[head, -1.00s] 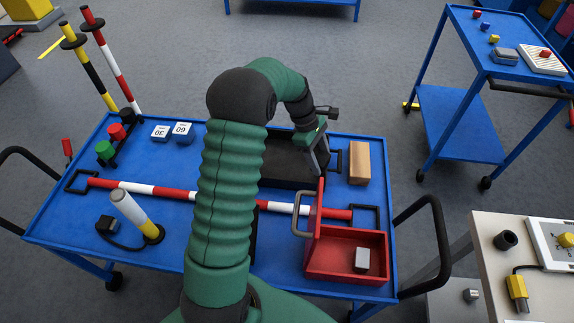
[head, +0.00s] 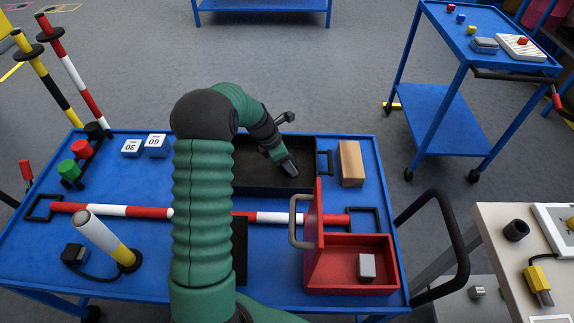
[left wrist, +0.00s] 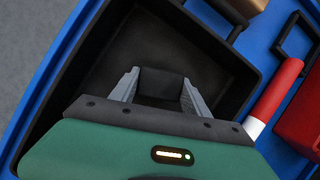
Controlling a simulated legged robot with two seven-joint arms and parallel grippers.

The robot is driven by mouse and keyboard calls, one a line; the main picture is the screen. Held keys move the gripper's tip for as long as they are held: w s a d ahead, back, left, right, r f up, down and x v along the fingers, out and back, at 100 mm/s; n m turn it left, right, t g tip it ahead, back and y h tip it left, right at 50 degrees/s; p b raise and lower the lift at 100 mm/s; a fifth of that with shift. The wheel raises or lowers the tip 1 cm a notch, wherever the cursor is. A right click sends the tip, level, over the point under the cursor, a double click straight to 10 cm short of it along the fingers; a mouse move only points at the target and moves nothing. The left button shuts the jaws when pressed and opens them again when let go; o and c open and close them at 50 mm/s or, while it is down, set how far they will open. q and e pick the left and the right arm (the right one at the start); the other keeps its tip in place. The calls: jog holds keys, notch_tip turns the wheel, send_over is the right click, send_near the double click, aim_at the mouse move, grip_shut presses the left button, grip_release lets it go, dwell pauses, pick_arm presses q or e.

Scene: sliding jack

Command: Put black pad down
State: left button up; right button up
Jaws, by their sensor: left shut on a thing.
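The black pad (left wrist: 163,84) shows in the left wrist view as a dark block between the two grey fingers of my left gripper (left wrist: 160,95). The gripper is shut on it, over the inside of a black tray (left wrist: 224,50). In the head view my left gripper (head: 287,168) points down at the right part of the black tray (head: 325,162). The pad is not clear there against the dark tray. I cannot tell whether the pad touches the tray floor. My right gripper is not in view.
The tray sits on a blue cart (head: 275,292). A wooden block (head: 351,163) stands right of it. A striped bar (head: 275,217) and a red box (head: 350,287) with a raised red panel (head: 315,235) lie in front. Two numbered white-topped blocks (head: 143,146) are at the left.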

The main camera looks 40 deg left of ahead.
pick_arm(q)
jog(key=o, duration=1.6)
jog(key=shift+d, duration=0.25)
jog(key=shift+c, duration=0.2)
jog(key=shift+a+r, duration=0.1)
jog(key=shift+a, duration=0.05)
jog(key=shift+s+a+r, duration=0.1)
jog(key=shift+s+r, duration=0.05)
jog(key=shift+r, duration=0.2)
jog(key=p+v, duration=0.3)
jog(key=v, duration=0.8)
jog(key=shift+p, duration=0.4)
jog(key=shift+s, duration=0.1)
